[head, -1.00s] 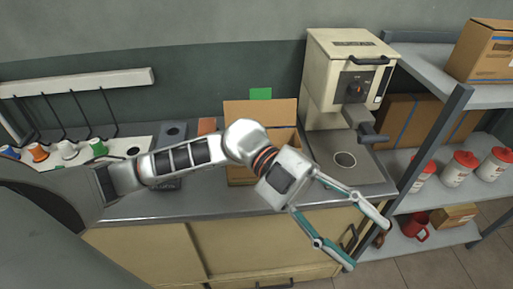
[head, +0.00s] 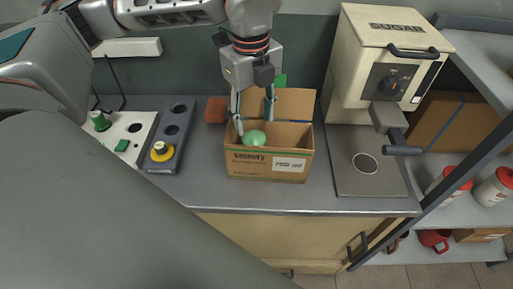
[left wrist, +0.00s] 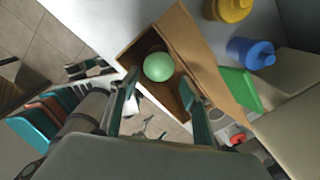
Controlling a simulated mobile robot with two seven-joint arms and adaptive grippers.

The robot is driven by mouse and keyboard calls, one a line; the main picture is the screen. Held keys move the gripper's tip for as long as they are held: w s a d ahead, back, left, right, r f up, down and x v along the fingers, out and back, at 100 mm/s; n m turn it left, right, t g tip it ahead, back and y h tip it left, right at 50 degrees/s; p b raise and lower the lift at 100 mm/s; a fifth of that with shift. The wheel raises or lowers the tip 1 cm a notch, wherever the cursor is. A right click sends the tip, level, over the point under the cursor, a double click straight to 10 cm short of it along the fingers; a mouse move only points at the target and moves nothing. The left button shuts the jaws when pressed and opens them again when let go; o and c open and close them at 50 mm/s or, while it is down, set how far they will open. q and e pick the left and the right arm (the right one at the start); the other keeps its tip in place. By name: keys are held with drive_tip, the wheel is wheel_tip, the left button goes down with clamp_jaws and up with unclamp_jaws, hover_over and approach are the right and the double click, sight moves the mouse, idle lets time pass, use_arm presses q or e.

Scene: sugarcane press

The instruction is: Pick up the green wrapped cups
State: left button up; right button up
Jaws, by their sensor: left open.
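A cardboard box (head: 245,165) stands open on the counter. A pale green rounded thing (head: 255,138), which looks like the end of the green wrapped cups, lies inside it near the front wall. It also shows in the left wrist view (left wrist: 158,67), between and beyond the fingertips. My left gripper (head: 254,116) points down at the box opening, open and empty, with its fingers spread to either side of the green thing. In the left wrist view the left gripper (left wrist: 158,90) shows a finger on each side. The rest of the green thing is hidden by the box. My right gripper is not in view.
The box's raised flap (head: 296,103) stands behind the gripper. A cream press (head: 365,70) with a handle stands at the right. A dark holder (head: 172,130) with a yellow-ringed cup (head: 161,152) and a white panel (head: 130,125) are at the left. Counter in front is narrow.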

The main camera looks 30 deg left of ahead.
sight(253, 134)
use_arm(q)
drive_tip(key=shift+s+f, duration=0.1)
drive_tip(key=shift+f, duration=3.15)
drive_tip(key=c, duration=1.2)
drive_tip(key=shift+r, duration=0.1)
